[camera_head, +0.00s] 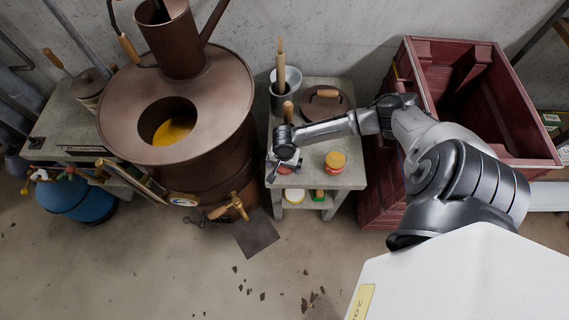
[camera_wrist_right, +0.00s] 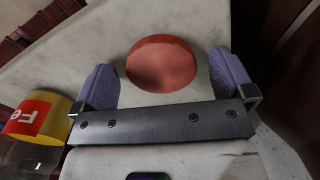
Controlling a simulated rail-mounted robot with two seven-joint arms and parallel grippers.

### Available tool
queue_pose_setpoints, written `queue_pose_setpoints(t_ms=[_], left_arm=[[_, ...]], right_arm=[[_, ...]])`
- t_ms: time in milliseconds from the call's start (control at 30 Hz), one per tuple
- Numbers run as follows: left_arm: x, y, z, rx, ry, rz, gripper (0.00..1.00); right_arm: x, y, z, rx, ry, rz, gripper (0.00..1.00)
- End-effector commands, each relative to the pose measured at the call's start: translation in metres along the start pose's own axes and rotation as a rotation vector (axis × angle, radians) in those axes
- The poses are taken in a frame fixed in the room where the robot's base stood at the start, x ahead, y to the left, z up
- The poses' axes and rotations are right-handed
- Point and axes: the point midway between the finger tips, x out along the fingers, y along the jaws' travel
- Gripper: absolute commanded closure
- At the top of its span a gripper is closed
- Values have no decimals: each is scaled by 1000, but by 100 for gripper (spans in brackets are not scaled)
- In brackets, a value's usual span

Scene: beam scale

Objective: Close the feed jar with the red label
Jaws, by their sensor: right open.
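The feed jar (camera_head: 335,160) stands on the small stone table, to the right of my right gripper. Its top looks open, with orange-yellow feed showing. In the right wrist view the jar (camera_wrist_right: 47,112) is at the left edge, with its red label partly cut off. A round red lid (camera_wrist_right: 162,63) lies on the pale tabletop, between the fingers of my right gripper (camera_wrist_right: 164,85). The gripper is open, with a gap on either side of the lid. In the head view my right gripper (camera_head: 284,163) is over the table's left front part and mostly hides the lid. My left gripper is not in view.
The table (camera_head: 349,180) also holds a brown wooden-handled lid (camera_head: 325,103) and a tool pot behind. A rusty drum stove (camera_head: 222,92) stands close on the left. A dark red crate (camera_head: 480,105) stands on the right, under my right arm.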

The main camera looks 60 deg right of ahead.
Motion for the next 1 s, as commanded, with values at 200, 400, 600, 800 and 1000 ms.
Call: queue_pose_setpoints(t_ms=[200,400,600,800,1000], left_arm=[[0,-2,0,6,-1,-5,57],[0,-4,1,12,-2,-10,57],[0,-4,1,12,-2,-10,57],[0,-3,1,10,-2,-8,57],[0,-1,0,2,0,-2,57]], right_arm=[[0,0,0,0,0,0,5],[0,0,0,0,0,0,24],[0,0,0,0,0,0,43],[0,0,0,0,0,0,52],[-6,0,0,1,0,0,52]])
